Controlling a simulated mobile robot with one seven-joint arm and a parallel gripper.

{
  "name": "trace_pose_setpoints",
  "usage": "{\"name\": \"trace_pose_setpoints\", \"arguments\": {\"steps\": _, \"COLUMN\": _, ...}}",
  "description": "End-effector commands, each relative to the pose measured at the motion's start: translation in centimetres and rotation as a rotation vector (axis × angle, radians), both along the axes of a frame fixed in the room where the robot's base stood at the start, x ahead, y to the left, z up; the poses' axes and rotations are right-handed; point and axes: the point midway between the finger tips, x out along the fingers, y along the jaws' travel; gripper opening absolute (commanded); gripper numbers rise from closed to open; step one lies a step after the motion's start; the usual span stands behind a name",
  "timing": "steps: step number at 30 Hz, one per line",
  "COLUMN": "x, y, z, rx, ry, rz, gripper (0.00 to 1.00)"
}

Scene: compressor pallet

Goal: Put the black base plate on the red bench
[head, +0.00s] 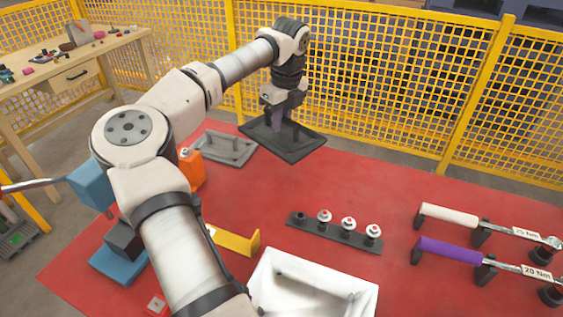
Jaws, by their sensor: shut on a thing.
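The black base plate (297,144) is a flat dark rectangle with raised parts on it, at the far side of the red bench (400,195). My gripper (280,118) points down over the plate and is shut on it. The arm hides part of the plate's upper side. The plate appears about level near the bench's back edge. I cannot tell whether it touches the bench or hangs just above it.
A grey plate (222,149) lies left of the black plate. A dark rack (330,232), a white bin (318,292), a yellow bracket (237,241), an orange item (191,168) and two torque wrenches (450,214) stand on the bench. A yellow mesh fence (400,75) runs behind.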

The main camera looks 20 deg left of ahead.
Motion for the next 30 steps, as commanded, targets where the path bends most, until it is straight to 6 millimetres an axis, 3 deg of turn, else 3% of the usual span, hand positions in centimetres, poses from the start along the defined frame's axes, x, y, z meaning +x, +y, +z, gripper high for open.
{"name": "trace_pose_setpoints", "arguments": {"steps": 9, "x": 0.0, "y": 0.0, "z": -7.2, "rx": -0.001, "ry": -0.001, "rz": 0.001, "gripper": 0.0}}
{"name": "trace_pose_setpoints", "arguments": {"steps": 19, "x": 0.0, "y": -0.1, "z": -10.0, "rx": -0.001, "ry": -0.002, "rz": 0.001, "gripper": 0.0}}
{"name": "trace_pose_setpoints", "arguments": {"steps": 26, "x": 0.0, "y": -0.1, "z": -13.1, "rx": -0.001, "ry": -0.002, "rz": 0.001, "gripper": 0.0}}
{"name": "trace_pose_setpoints", "arguments": {"steps": 30, "x": 0.0, "y": 0.0, "z": -13.5, "rx": 0.001, "ry": -0.003, "rz": 0.001, "gripper": 0.0}}
